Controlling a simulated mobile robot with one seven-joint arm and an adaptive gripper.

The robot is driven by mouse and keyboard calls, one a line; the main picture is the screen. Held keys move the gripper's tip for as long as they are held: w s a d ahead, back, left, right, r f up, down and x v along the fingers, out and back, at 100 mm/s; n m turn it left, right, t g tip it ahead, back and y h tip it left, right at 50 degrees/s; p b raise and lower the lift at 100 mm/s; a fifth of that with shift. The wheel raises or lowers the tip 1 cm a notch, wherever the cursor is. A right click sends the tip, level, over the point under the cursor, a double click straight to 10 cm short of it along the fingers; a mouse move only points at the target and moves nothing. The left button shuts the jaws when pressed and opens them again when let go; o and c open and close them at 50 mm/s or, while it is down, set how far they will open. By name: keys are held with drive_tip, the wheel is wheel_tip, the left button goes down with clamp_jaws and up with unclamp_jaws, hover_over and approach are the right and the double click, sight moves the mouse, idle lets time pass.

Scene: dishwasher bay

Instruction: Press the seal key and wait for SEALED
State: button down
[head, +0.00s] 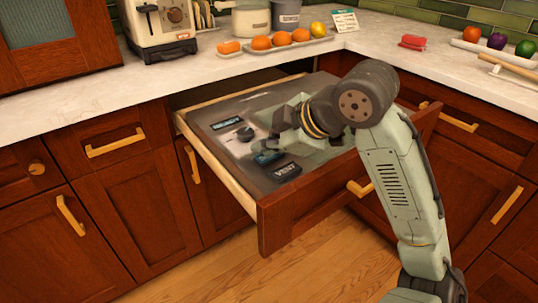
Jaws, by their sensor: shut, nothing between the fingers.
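A sealer panel (230,151) lies in the open wooden drawer. A dark key marked VENT (287,172) is near the drawer front. A dark bluish key (268,158) lies just behind it; its label is unreadable and part of it is hidden by my gripper, so I cannot tell if it is the seal key. A small display (227,123) has light text too small to read. A dark knob (245,133) is beside it. My gripper (256,148) is shut and empty, low over the panel by the bluish key. I cannot tell if it touches.
The drawer's side wall (215,165) and wooden front (310,215) surround the panel. My arm hides its right part. The counter behind holds a coffee machine (160,25), a tray with oranges (280,44) and canisters (251,18). Open floor (300,265) lies below.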

sight(267, 158)
drive_tip(key=shift+f, duration=0.3)
drive_tip(key=shift+r, duration=0.1)
idle(0.3)
drive_tip(key=shift+r+p, duration=0.6)
drive_tip(key=shift+r, duration=0.15)
wheel_tip(267, 158, up, 5)
drive_tip(key=p, duration=0.4)
drive_tip(key=shift+r, duration=0.1)
idle(0.5)
